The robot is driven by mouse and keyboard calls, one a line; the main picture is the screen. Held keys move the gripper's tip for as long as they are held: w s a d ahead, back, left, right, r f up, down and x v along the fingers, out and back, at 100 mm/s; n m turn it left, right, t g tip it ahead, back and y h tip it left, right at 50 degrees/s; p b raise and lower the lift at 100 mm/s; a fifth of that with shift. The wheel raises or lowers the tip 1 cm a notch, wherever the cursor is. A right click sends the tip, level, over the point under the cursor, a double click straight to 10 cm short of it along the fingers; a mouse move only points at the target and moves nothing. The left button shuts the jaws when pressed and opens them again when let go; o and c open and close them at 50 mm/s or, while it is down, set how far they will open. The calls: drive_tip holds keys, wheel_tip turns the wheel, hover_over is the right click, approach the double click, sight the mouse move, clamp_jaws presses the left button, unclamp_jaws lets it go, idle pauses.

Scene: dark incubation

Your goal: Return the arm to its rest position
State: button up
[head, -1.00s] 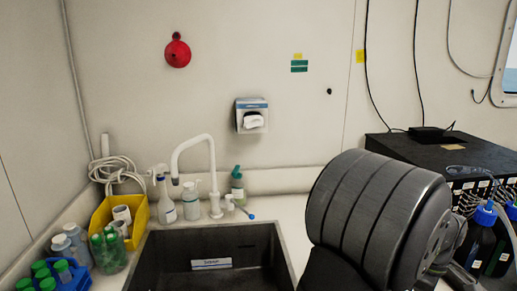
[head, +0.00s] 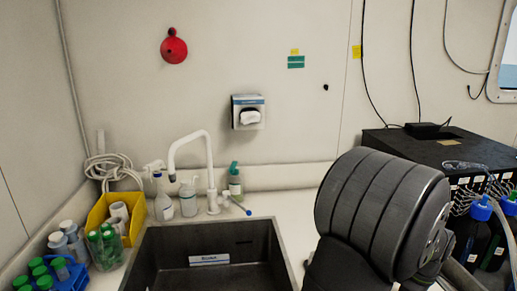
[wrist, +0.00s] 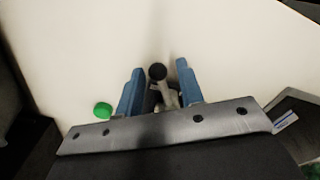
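My arm (head: 375,215) fills the right foreground of the head view as a thick black ribbed joint, with a dark link below it. My gripper lies outside the head view. In the wrist view, my gripper (wrist: 160,80) points over a pale surface with its two blue fingers apart. A dark round knob on a grey stalk (wrist: 157,73) shows between the fingers, with gaps on both sides. I cannot tell what it is or how far below it lies.
A dark sink (head: 210,275) with a white tap (head: 190,140) is at centre. Bottles, a yellow bin (head: 130,205) and a blue rack (head: 65,278) stand left. A black box (head: 440,150) and blue-capped bottles (head: 480,225) are right. A green cap (wrist: 102,110) shows beside my gripper.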

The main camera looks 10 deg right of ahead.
drive_tip(key=shift+w+d+n, duration=0.1)
drive_tip(key=shift+d+n, duration=0.05)
drive_tip(key=shift+n, duration=0.15)
drive_tip(key=shift+d+r, duration=0.1)
drive_tip(key=shift+r, duration=0.2)
wheel_tip(320, 180, up, 4)
drive_tip(key=shift+f, duration=0.25)
wheel_tip(320, 180, down, 4)
drive_tip(key=shift+f, duration=0.1)
drive_tip(key=shift+s+a+m, duration=0.3)
drive_tip(key=shift+a+m, duration=0.3)
drive_tip(key=shift+m, duration=0.4)
drive_tip(key=shift+o, duration=0.3)
